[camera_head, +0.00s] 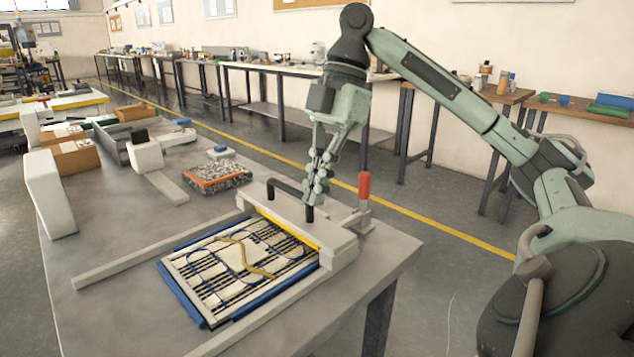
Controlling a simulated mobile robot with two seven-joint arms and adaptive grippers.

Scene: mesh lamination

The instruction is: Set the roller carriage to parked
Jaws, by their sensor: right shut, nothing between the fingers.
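The roller carriage (284,229) is a pale bar with a yellow strip along its near side. It spans the far end of two pale rails on the grey table. My right gripper (317,194) is shut and empty, pointing down just above the carriage beside the dark handle. I cannot tell whether its fingertips touch the post. A red-handled lever (365,186) stands at the carriage's right end. My left gripper is out of view.
A blue-edged panel (196,312) with mesh, pale patches and curved strands lies between the left rail (150,252) and right rail (245,328). A speckled block (217,178), a white device and open trays stand behind on the left. The table's right edge is close to the carriage.

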